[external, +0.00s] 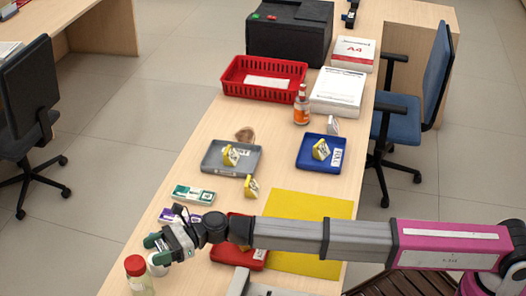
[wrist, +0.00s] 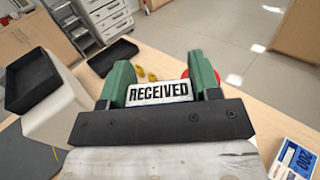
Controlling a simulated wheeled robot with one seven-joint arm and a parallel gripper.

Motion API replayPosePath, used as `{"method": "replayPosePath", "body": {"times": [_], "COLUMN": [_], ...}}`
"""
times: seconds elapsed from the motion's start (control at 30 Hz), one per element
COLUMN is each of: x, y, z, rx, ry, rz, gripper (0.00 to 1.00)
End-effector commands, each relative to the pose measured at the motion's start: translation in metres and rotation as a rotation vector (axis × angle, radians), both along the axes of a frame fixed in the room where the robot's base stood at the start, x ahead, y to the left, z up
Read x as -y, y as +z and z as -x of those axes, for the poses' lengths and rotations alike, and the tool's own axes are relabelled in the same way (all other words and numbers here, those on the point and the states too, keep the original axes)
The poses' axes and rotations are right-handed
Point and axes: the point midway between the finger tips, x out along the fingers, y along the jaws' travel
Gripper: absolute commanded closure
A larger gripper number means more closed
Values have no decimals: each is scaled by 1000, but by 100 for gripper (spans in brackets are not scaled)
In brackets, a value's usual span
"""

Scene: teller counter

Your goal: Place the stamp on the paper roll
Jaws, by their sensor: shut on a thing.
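My gripper (external: 163,246) is at the front left of the counter, its green fingers closed on a stamp. In the wrist view the stamp (wrist: 159,93) shows as a white label reading RECEIVED between the green fingers. A white rounded thing (external: 157,266), probably the paper roll, is right below the fingers in the external view and partly hidden by them. I cannot tell whether the stamp touches it.
A red-capped jar (external: 138,278) stands just left of the gripper. A grey tray (external: 212,166), blue tray (external: 306,160) and red basket (external: 234,88) are farther back.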

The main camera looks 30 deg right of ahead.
Motion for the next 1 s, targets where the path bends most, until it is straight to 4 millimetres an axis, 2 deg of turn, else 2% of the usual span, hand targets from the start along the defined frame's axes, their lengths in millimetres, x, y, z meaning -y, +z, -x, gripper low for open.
{"method": "replayPosePath", "body": {"times": [0.4, 0.6, 0.87, 1.0], "x": [-1, 0, 1, 1], "y": [-45, -63, -75, -92], "z": [-76, -106, -114, -114], "rx": [-2, -1, -1, -2], "ry": [0, 1, 1, 1], "rz": [1, 0, 1, 1], "gripper": [67, 67, 67, 67]}}
